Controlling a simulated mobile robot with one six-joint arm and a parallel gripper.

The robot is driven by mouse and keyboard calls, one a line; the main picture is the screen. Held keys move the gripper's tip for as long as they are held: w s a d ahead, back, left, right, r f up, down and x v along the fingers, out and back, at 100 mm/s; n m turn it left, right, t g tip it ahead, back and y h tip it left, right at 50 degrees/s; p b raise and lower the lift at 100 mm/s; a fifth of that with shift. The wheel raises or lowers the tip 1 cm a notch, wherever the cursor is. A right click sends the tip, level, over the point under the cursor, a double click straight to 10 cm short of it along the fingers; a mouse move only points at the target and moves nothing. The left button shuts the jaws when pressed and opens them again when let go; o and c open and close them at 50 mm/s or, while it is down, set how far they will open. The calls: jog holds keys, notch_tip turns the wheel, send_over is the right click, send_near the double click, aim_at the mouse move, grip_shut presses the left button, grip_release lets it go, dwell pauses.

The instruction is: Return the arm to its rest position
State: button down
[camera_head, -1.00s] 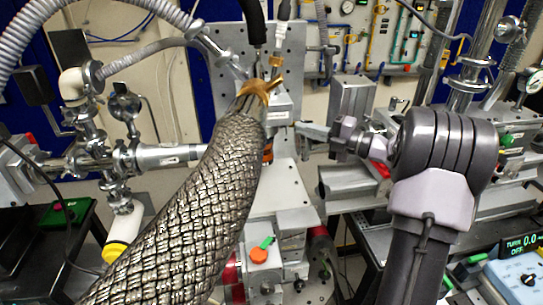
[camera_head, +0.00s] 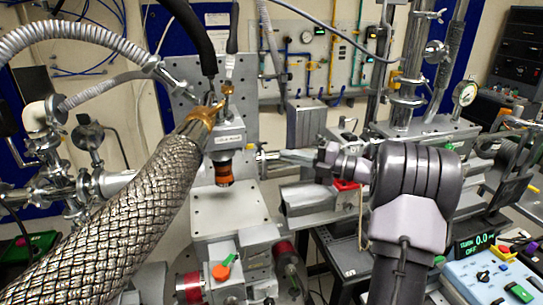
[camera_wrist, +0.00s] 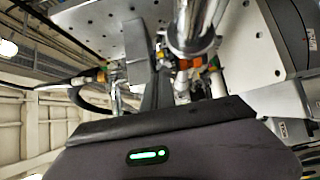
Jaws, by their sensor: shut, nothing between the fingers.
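My arm (camera_head: 420,185) stands at the right of the head view, a dark grey column with a thick ribbed joint. Its slimmer wrist part (camera_head: 340,163) points left toward the middle of the bench equipment. In the wrist view, a dark gripper body with a green light fills the bottom, and my gripper (camera_wrist: 150,65) reaches up from it as a dark upright shape. It is shut and empty. The fingertips do not show clearly in the head view, and I cannot tell how far they are from the equipment.
A braided metal hose (camera_head: 130,205) crosses the left foreground. A metal stage with an orange knob (camera_head: 221,272) stands in the middle, left of my arm. Steel vacuum pipes (camera_head: 410,80) rise behind it. A blue control box (camera_head: 497,278) and a display (camera_head: 474,246) are close on the right.

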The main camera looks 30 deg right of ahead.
jog(key=w+a+r+m+t+h+b, duration=0.2)
jog(key=w+r+m+h, duration=0.1)
jog(key=r+m+h, duration=0.4)
jog(key=w+a+r+m+t+h+b, duration=0.2)
jog(key=w+r+m+h, duration=0.1)
jog(key=r+m+h, duration=0.4)
jog(key=s+a+f+m+g+y+b, duration=0.1)
jog(key=s+a+f+m+g, duration=0.3)
jog(key=s+a+f, duration=0.4)
jog(key=s+a+f+m+g+y+b, duration=0.1)
jog(key=s+a+f+m+g, duration=0.3)
jog(key=s+a+f, duration=0.5)
jog(key=s+a+f+m+g+y+b, duration=0.1)
jog(key=s+a+f+m+g+y, duration=0.2)
jog(key=s+a, duration=0.7)
jog(key=s+f+m+g, duration=0.2)
jog(key=s+f+m, duration=0.2)
jog(key=s, duration=0.3)
jog(key=shift+s+a+f+m+y+b, duration=0.15)
jog(key=shift+a+f+m+y+b, duration=0.15)
jog(key=shift+f, duration=0.6)
jog(key=shift+d, duration=0.15)
